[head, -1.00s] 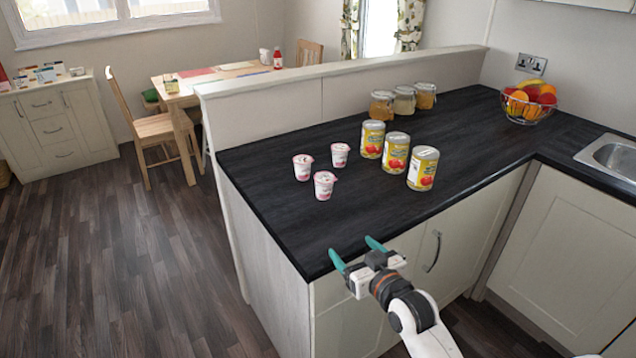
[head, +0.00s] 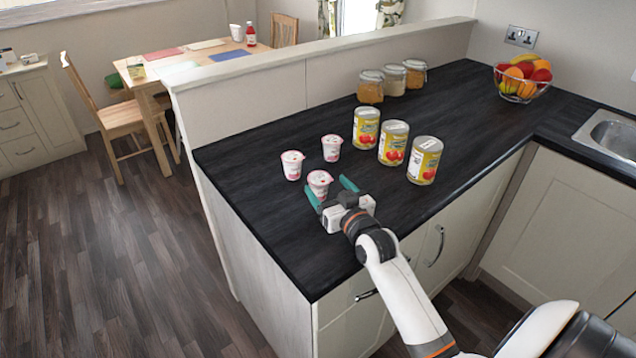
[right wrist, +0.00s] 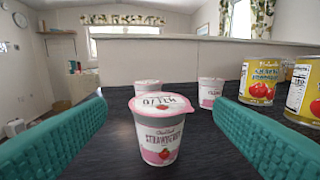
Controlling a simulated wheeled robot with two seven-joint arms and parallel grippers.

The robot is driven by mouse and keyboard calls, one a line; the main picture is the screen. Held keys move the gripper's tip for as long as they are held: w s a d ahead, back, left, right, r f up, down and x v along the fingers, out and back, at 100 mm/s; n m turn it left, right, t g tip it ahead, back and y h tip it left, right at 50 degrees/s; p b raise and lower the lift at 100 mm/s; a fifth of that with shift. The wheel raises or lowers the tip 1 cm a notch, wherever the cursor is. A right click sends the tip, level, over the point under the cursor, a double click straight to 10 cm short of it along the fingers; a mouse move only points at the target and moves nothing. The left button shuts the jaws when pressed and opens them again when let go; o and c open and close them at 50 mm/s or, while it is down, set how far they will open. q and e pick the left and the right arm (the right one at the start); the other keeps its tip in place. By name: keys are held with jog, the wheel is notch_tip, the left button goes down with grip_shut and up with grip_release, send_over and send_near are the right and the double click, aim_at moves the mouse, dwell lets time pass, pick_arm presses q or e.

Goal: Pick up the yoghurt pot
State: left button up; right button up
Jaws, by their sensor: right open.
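Three white and pink yoghurt pots stand upright on the dark worktop (head: 290,235). The nearest yoghurt pot (head: 319,184) is just ahead of my right gripper (head: 331,194). In the right wrist view this pot (right wrist: 156,132) shows a strawberry label and stands between the two teal fingers, with a gap on each side. The other two pots are behind it, one at back left (head: 292,165) and one at back right (head: 332,148). In the wrist view the front pot partly hides one of them. My right gripper is open and empty. My left gripper is not in view.
Three yellow tins (head: 393,143) stand right of the pots, with three glass jars (head: 370,87) behind. A wire fruit bowl (head: 523,80) and a sink (head: 612,137) are further right. A low partition wall (head: 250,93) borders the worktop's far side. The worktop's front left is clear.

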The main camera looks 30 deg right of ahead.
aim_at(316, 173)
jog(key=shift+w+d, duration=0.1)
jog(key=shift+w, duration=0.6)
jog(key=shift+w+f, duration=0.1)
jog(key=shift+w, duration=0.2)
jog(key=shift+w+d, duration=0.1)
jog(key=shift+w, duration=0.25)
jog(key=shift+w+d+f+p, duration=0.15)
jog(key=shift+w+p, duration=0.15)
jog(key=shift+w, duration=0.85)
jog(key=shift+w+d+r+p, duration=0.1)
jog(key=shift+w+p, duration=0.15)
jog(key=shift+w, duration=0.85)
jog(key=shift+s, duration=0.1)
jog(key=shift+c, duration=0.8)
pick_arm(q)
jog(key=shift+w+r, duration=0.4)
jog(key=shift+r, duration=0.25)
pick_arm(e)
jog(key=c, duration=1)
jog(key=shift+o, duration=0.2)
